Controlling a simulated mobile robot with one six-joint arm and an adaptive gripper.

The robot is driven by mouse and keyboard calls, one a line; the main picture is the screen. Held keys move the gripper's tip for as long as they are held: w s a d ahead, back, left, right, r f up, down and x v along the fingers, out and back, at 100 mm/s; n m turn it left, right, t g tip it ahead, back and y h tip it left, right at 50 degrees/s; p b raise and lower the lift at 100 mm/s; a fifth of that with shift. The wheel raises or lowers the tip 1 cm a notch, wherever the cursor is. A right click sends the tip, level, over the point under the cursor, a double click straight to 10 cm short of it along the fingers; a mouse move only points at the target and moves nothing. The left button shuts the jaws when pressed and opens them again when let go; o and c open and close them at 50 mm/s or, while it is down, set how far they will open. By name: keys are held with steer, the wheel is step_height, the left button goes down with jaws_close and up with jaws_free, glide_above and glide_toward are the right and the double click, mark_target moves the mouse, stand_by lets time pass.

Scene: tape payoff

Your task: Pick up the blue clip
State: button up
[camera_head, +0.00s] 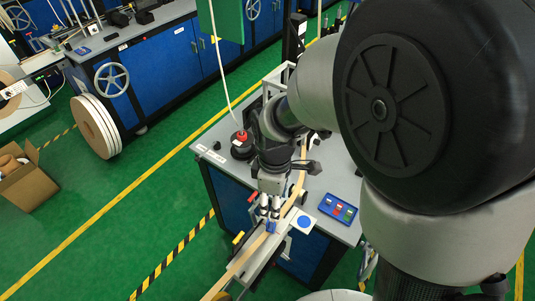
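The blue clip (271,227) is a small blue block at the tan tape strip, on the narrow rail in front of the grey-topped bench. My gripper (269,214) points down right above it. The two light fingers end at or just over the clip's top. The view is too small to tell whether they touch or grip it. The tan tape (242,258) runs along the rail and up past my gripper, which hides part of it.
A blue tray (338,208) with small coloured pieces lies on the bench to the right. A white plate with a blue disc (305,221) is right of the clip. A black device with a red top (241,144) stands behind left. My arm blocks the right side.

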mark_target(273, 223)
step_height(273, 223, down, 8)
steer(key=shift+w+r+b, duration=0.1)
steer(key=shift+r+b, duration=0.05)
steer(key=shift+b, duration=0.9)
step_height(273, 223, down, 5)
steer(key=shift+f+b, duration=0.1)
steer(key=shift+b, duration=1)
steer(key=c, duration=1.1)
steer(key=shift+r, duration=0.25)
